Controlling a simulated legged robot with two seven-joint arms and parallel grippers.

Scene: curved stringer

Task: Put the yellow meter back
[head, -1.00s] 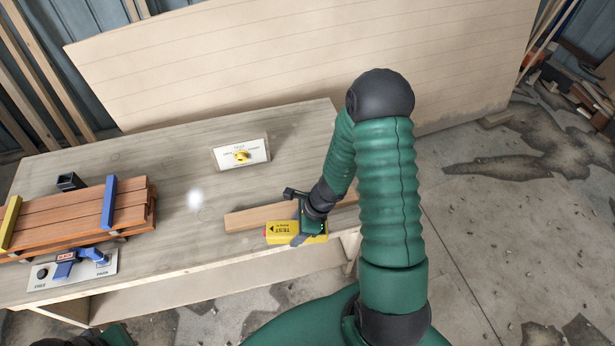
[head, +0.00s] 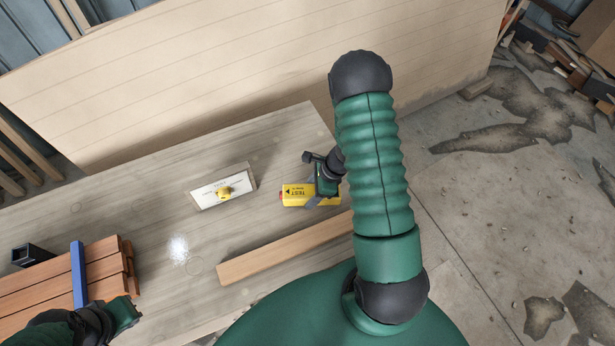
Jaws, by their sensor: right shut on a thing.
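The yellow meter (head: 296,194) is a small box marked TEST with a red end on its left. My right gripper (head: 318,187) is shut on its right part, over the far right of the workbench. I cannot tell whether the meter touches the bench. My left gripper (head: 122,314) shows at the lower left, near the stacked boards; its jaws are too unclear to read.
A loose wooden bar (head: 283,248) lies on the bench nearer to me. Stacked reddish boards (head: 40,290) with a blue strap (head: 78,275) and a dark open holder (head: 30,255) are at the left. A large wood sheet (head: 200,80) leans behind. Bare bench lies between panel and meter.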

